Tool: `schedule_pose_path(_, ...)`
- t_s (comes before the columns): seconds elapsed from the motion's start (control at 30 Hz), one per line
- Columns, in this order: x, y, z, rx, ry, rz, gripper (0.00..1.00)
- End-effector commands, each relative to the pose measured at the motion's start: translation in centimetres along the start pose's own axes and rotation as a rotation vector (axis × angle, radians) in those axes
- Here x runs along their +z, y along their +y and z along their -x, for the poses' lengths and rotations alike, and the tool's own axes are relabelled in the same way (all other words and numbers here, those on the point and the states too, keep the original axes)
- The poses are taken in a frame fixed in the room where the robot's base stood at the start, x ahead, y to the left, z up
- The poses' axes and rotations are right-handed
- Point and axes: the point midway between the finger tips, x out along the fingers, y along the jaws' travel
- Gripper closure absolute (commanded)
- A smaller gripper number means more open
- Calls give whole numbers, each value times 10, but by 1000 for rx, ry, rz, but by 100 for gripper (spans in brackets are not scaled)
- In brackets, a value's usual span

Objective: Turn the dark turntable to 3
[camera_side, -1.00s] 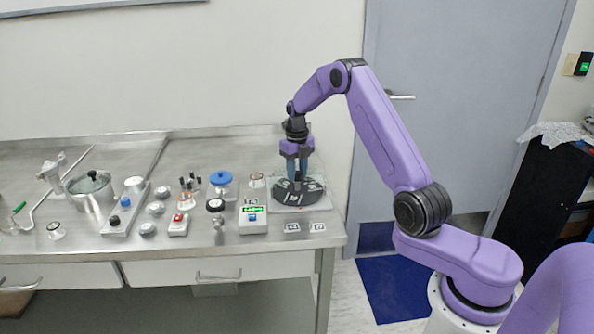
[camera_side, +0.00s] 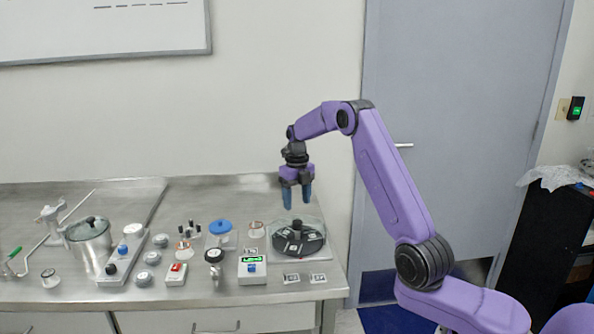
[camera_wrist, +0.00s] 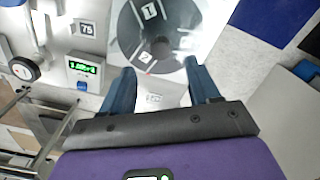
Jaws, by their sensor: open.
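The dark turntable (camera_side: 316,245) is a round black disc with white number labels and a raised dark hub, under a clear surround on a pale plate at the right end of the bench. In the wrist view the turntable (camera_wrist: 180,22) shows labels that look like 1 and 2; its top is cut off by the picture edge. My gripper (camera_side: 298,203) hangs above the disc, fingers pointing down, apart from it. In the wrist view my gripper (camera_wrist: 159,70) has its two blue fingers spread with nothing between them.
A box with a green display (camera_side: 252,267) and blue button stands left of the turntable.

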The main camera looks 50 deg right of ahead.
Motion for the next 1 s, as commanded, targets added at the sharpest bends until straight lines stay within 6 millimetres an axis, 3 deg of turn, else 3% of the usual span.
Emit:
schedule_pose_path(0.3, 1, 0, 66, -1, -4, 0, 39)
schedule_pose_path(0.5, 0, 0, 93, 0, -2, 0, 39)
schedule_pose_path(1.0, 0, 0, 102, 0, 1, 4, 39)
